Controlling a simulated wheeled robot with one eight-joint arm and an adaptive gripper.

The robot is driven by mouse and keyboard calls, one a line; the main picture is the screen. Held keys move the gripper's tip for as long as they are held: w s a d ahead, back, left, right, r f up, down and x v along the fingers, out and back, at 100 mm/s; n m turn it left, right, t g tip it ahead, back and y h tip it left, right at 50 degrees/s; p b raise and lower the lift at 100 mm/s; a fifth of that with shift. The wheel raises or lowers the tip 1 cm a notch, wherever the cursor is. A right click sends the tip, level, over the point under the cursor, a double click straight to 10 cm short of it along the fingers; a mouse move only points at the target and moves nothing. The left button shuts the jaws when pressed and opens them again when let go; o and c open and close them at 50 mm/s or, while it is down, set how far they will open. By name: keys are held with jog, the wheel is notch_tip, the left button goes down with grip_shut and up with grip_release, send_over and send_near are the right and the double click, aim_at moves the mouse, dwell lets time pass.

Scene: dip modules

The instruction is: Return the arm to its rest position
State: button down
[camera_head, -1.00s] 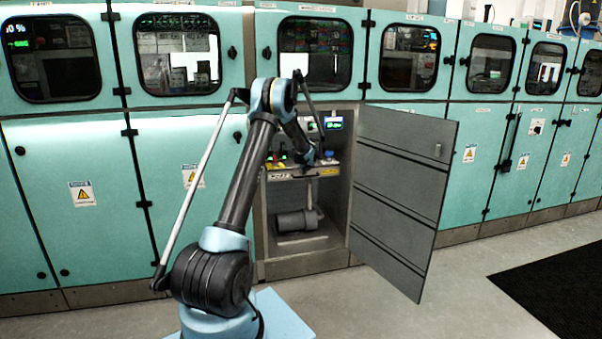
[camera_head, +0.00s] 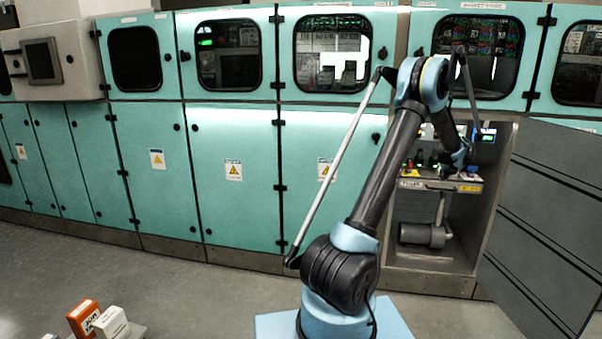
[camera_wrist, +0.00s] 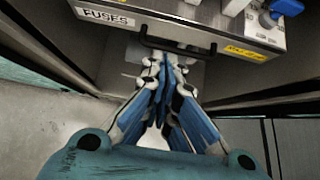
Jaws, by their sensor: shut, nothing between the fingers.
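My arm (camera_head: 385,180) rises from its blue base and bends over at the top, its end reaching down in front of the open cabinet. In the wrist view my gripper (camera_wrist: 163,64) is shut, with its blue-padded fingers together and nothing between them. The fingertips are close to the black bar handle (camera_wrist: 178,50) of a drawer (camera_wrist: 205,22) labelled "FUSES". I cannot tell whether they touch the handle. In the head view the drawer (camera_head: 432,184) shows inside the cabinet, and the fingertips are too small to make out.
The grey cabinet door (camera_head: 550,220) stands open at the right. Teal cabinets (camera_head: 235,185) line the wall. A grey motor-like unit (camera_head: 423,234) sits below the drawer. An orange box (camera_head: 84,318) and a white box (camera_head: 111,324) are at the lower left.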

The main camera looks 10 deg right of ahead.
jog(key=a+r+n+y, duration=0.1)
jog(key=a+r+n, duration=0.3)
jog(key=a, duration=0.7)
jog(key=a+r+n+g+y, duration=0.1)
jog(key=a+r+n, duration=0.25)
jog(key=a, duration=0.75)
jog(key=a+r+n+y, duration=0.1)
jog(key=a+r+n, duration=0.3)
jog(key=a, duration=0.7)
jog(key=s+a+n+g, duration=0.1)
jog(key=s+a+n, duration=0.2)
jog(key=a, duration=0.3)
jog(key=s+a+n, duration=0.2)
jog(key=a+n, duration=0.2)
jog(key=a, duration=0.2)
jog(key=s+a+f+n+g+y, duration=0.1)
jog(key=s+a+f+n+g, duration=0.1)
jog(key=s+a+n, duration=1.25)
jog(key=s+a+f+n+g, duration=0.1)
jog(key=s+a+f+n, duration=0.2)
jog(key=s, duration=0.7)
jog(key=s+a+f+n+g, duration=0.1)
jog(key=s+a+f+n, duration=0.3)
jog(key=s+a+f, duration=0.3)
jog(key=shift+s+a+f+n, duration=0.3)
jog(key=shift+s+a+f, duration=0.15)
jog(key=shift+s, duration=1.3)
